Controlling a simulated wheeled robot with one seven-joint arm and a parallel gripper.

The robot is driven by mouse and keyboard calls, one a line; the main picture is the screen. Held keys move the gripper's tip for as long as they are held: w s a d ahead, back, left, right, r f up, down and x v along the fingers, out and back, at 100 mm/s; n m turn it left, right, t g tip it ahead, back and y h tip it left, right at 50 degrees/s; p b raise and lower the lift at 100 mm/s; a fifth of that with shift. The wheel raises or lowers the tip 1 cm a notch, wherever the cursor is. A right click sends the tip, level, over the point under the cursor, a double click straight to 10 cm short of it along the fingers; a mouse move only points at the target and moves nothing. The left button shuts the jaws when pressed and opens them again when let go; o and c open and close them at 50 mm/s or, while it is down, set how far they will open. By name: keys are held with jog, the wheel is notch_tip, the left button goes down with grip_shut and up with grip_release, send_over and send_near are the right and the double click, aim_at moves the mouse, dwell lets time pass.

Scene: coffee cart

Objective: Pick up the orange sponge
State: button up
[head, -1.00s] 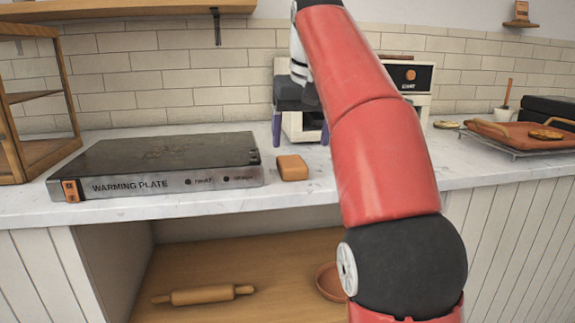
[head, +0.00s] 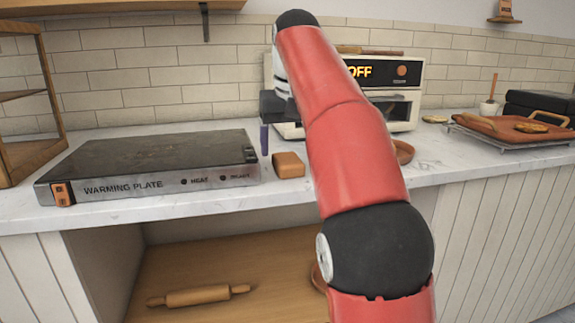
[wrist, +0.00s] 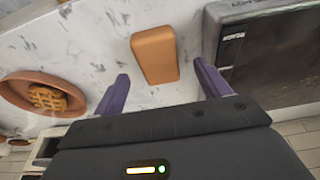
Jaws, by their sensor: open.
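The orange sponge (head: 288,165) is a small rounded block lying on the white marble counter, just right of the warming plate. In the wrist view the sponge (wrist: 155,54) shows whole, beyond and between my two purple fingers. My gripper (wrist: 158,86) is open and empty, and no finger touches the sponge. In the head view my gripper (head: 264,138) is behind the sponge and slightly left of it, with one purple finger showing. The other finger is hidden by my arm there.
The warming plate (head: 150,163) stands close left of the sponge. A terracotta dish (wrist: 20,86) holding a latticed pastry (wrist: 50,98) sits on the other side. A white oven (head: 400,108) stands behind. A rolling pin (head: 198,296) lies on the shelf below.

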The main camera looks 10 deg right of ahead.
aim_at(288, 159)
jog(key=x, duration=0.3)
jog(key=shift+d+f, duration=0.1)
jog(key=shift+f, duration=0.15)
